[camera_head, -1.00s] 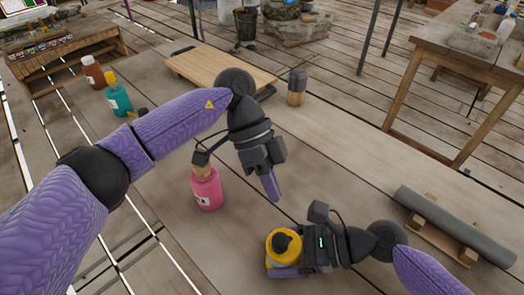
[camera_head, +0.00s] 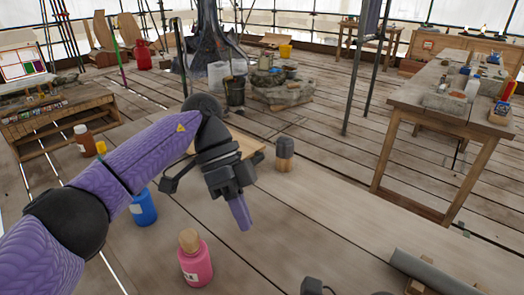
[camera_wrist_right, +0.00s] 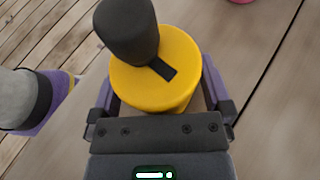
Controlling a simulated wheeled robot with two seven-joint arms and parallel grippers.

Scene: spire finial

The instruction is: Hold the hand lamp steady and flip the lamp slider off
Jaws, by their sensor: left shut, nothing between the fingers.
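The hand lamp (camera_wrist_right: 188,52) shows in the right wrist view as a yellow round body with a dark, thick upright part on top. A small black strip lies on its yellow top beside that part; I cannot tell whether it is the slider. My right gripper (camera_wrist_right: 160,95) has a purple finger on each side of the lamp; the lamp hides the fingertips, so I cannot tell whether they press on it. In the head view the lamp is below the frame. My left gripper (camera_head: 242,220) is shut and empty, pointing down above the table, behind a pink bottle.
The pink bottle (camera_head: 195,262) and a blue bottle (camera_head: 143,208) stand on the table (camera_head: 330,225). A dark-topped wooden cylinder (camera_head: 285,155) stands behind my left gripper. A grey tube (camera_head: 435,272) lies at lower right. The table's middle right is bare.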

